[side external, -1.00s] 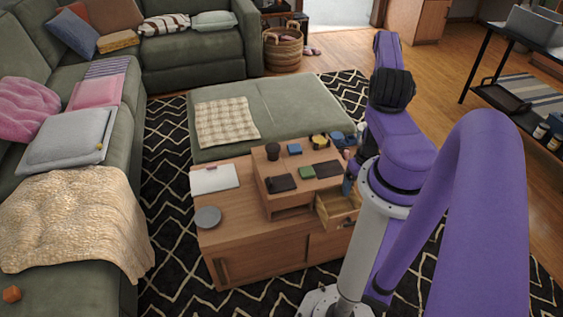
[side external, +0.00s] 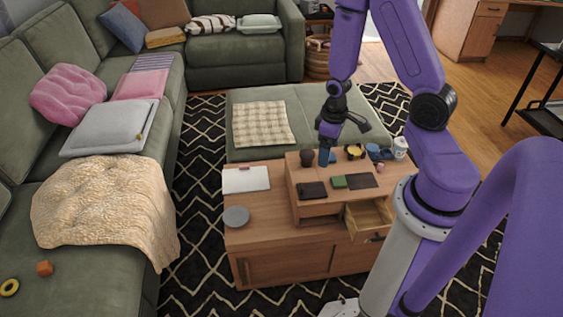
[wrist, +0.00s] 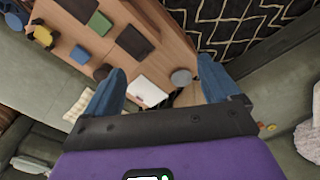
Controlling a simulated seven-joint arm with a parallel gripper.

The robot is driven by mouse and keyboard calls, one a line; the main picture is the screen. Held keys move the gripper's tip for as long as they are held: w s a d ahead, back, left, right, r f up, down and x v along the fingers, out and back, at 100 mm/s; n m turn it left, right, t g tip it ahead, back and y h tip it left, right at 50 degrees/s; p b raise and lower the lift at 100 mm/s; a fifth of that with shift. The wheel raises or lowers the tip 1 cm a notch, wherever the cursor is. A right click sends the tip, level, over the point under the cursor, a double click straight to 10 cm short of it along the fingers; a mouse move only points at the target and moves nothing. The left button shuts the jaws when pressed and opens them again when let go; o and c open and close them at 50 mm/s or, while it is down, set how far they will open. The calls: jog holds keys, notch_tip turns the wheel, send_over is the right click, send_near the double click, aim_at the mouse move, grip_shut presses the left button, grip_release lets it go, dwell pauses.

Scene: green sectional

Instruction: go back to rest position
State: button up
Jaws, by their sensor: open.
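My gripper (side external: 325,157) hangs pointing down above the back of the wooden coffee table (side external: 280,262) in the side external view. In the wrist view its two blue fingers stand wide apart, and my gripper (wrist: 161,78) is open with nothing held between them. A white notebook (wrist: 148,91) shows between the fingers, farther off on the table top. My upper arm links rise above the table's right side.
The raised shelf holds a dark wallet (side external: 312,190), a green book (side external: 339,182), a dark cup (side external: 307,157) and a yellow mug (side external: 355,151). A drawer (side external: 368,218) stands open. A grey plate (side external: 236,216) lies at left. A green ottoman (side external: 340,105) stands behind.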

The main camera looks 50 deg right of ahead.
jog(key=s+a+r+n, duration=0.3)
jog(key=a+r+n, duration=0.2)
jog(key=a+r, duration=0.65)
jog(key=s+a+r+n, duration=0.2)
jog(key=s+r, duration=0.1)
jog(key=s, duration=0.2)
jog(key=s+a+r+n, duration=0.3)
jog(key=s+r, duration=0.1)
jog(key=s, duration=0.1)
jog(key=shift+s+a, duration=0.3)
jog(key=shift+s, duration=0.1)
